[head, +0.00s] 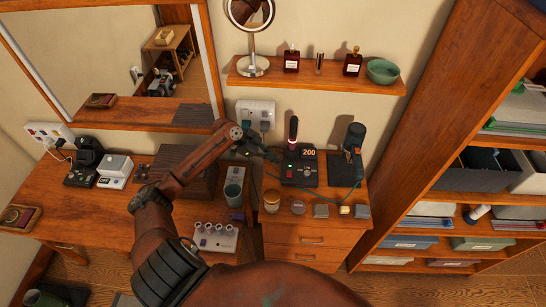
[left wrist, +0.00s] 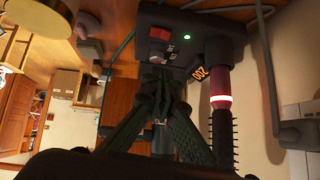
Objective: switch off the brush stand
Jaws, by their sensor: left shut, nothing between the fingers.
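The brush stand (head: 300,170) is a dark box at the back of the wooden dresser, with an orange display reading 200. It also shows in the left wrist view (left wrist: 160,18), with a green light glowing and small controls on its face. A heated brush (head: 293,132) stands upright at its back; in the left wrist view the brush (left wrist: 221,120) shows a lit ring and dark bristles. My left gripper (head: 274,157) is shut and empty beside the stand. In the left wrist view its fingertips (left wrist: 160,84) are close to the stand's controls, partly hiding them; contact cannot be told. My right gripper is out of view.
A dryer-like tool (head: 353,148) stands right of the brush stand, with a green cord looping nearby. Small jars and boxes (head: 320,211) line the dresser front. A grey cup (head: 233,190) and a wooden box (head: 190,172) are left. A wall shelf (head: 320,80) hangs above.

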